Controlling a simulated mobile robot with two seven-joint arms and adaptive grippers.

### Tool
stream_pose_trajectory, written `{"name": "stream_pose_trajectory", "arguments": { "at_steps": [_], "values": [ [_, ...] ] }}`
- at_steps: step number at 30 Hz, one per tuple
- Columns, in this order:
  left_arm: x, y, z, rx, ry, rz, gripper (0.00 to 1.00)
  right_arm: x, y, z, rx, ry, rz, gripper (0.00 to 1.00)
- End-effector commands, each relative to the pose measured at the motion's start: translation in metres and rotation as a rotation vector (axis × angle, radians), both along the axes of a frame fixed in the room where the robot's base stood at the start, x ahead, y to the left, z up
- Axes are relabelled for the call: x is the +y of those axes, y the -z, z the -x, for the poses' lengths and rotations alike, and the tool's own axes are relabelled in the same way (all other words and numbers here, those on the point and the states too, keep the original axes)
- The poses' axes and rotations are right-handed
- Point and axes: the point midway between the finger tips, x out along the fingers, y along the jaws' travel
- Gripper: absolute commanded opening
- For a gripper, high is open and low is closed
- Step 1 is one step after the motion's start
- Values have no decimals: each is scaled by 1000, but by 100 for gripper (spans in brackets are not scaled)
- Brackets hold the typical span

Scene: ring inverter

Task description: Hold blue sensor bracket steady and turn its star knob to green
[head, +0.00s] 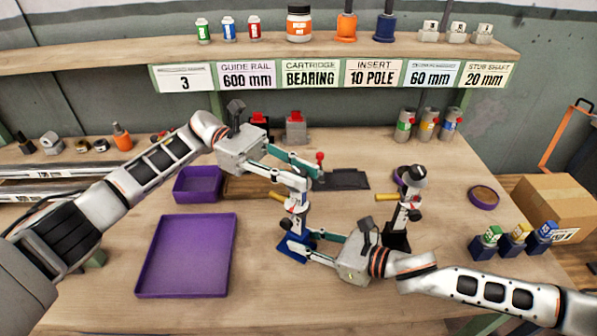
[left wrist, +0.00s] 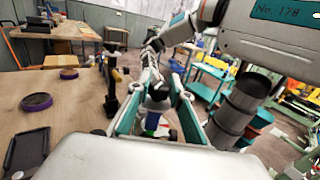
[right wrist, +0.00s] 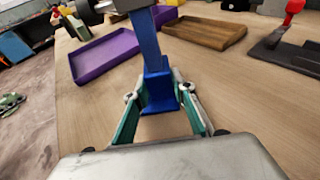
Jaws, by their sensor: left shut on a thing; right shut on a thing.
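The blue sensor bracket (head: 291,247) stands on the table in the middle of the head view, with a blue foot, a post and a grey sensor head (head: 297,201). My left gripper (head: 304,179) reaches down to its top and is shut on the sensor head, which shows between the fingers in the left wrist view (left wrist: 158,95). My right gripper (head: 303,243) is low down, shut on the blue foot and lower post, also seen in the right wrist view (right wrist: 158,92). The star knob and its colour marks cannot be made out clearly.
A similar black bracket (head: 399,240) stands close on the right. A purple tray (head: 187,257) and a purple bin (head: 197,184) lie left. A black plate with a red lever (head: 345,180) is behind. Several small blocks (head: 514,243) stand right.

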Motion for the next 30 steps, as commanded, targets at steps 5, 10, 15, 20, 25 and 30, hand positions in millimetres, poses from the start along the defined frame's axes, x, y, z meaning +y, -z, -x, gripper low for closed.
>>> {"name": "stream_pose_trajectory", "arguments": {
  "at_steps": [5, 10, 15, 20, 25, 30],
  "values": [
    [0, 5, 0, 1, 13, -9, 0, 1, -2, 0, -2, -2, -5, 2],
    [0, 5, 0, 1, 15, -9, 0, 1, -2, 0, -1, -3, -5, 2],
    [0, 5, 0, 0, 14, -9, 0, 1, -2, 0, -1, -3, -5, 2],
    [0, 4, 0, 1, 14, -7, 38, 1, -2, 0, -2, -2, -5, 2],
    [0, 2, 0, 1, 14, -4, 38, 1, -2, 0, -2, -2, -4, 2],
    [3, 1, -3, 1, 14, -4, 38, 1, -2, 0, -2, -1, -3, 2]
  ]
}}
